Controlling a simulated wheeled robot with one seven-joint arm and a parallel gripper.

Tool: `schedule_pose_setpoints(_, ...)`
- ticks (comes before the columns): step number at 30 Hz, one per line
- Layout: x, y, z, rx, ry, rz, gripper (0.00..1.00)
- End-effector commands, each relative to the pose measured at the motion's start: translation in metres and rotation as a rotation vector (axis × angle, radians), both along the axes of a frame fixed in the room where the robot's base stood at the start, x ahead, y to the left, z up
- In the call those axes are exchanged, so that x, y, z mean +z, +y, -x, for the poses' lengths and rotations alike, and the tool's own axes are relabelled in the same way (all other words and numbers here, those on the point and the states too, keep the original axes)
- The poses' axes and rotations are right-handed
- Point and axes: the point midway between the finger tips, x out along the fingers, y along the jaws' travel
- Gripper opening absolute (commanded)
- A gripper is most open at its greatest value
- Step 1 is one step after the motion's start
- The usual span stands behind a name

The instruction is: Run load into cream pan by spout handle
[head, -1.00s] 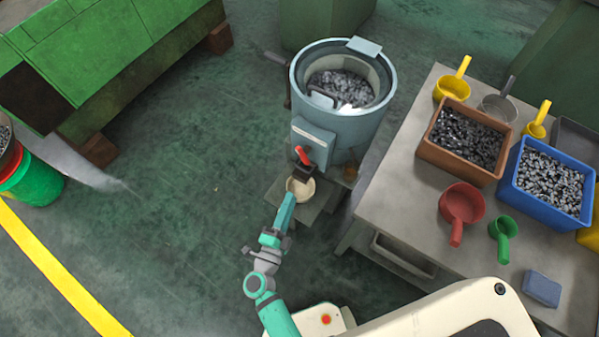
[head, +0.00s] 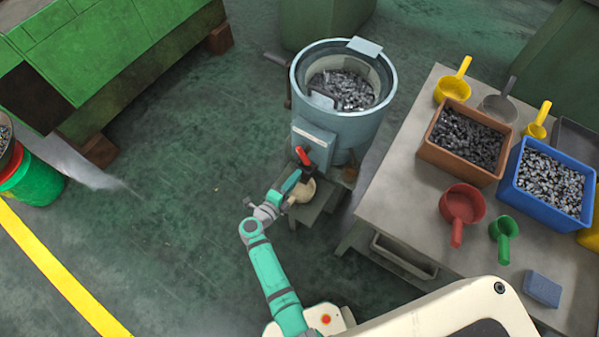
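The blue-grey drum (head: 343,130) holds a heap of grey metal pieces (head: 343,88). Its spout handle (head: 303,157) is red and stands on the front of the drum, low down. The cream pan (head: 301,190) sits below the spout on a low stand (head: 322,207), partly hidden by my arm. My gripper (head: 297,175) is at the spout, just below and left of the red handle and over the pan's edge. Its fingers are too small and covered to tell whether they are open or touch the handle. The pan's contents are hidden.
The bench (head: 397,190) on the right carries a brown bin (head: 430,155) and a blue bin (head: 540,200) of metal pieces, plus several scoops. The green floor (head: 190,220) left of my arm is clear.

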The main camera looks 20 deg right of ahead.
Motion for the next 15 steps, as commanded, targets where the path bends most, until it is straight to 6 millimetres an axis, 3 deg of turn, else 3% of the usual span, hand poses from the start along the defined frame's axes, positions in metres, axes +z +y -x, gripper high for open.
schedule_pose_setpoints(6, -0.005, -0.021, -0.017, 0.0, -0.001, 0.001, 0.16)
schedule_pose_setpoints(15, -0.008, -0.027, -0.021, 0.001, 0.001, 0.0, 0.16)
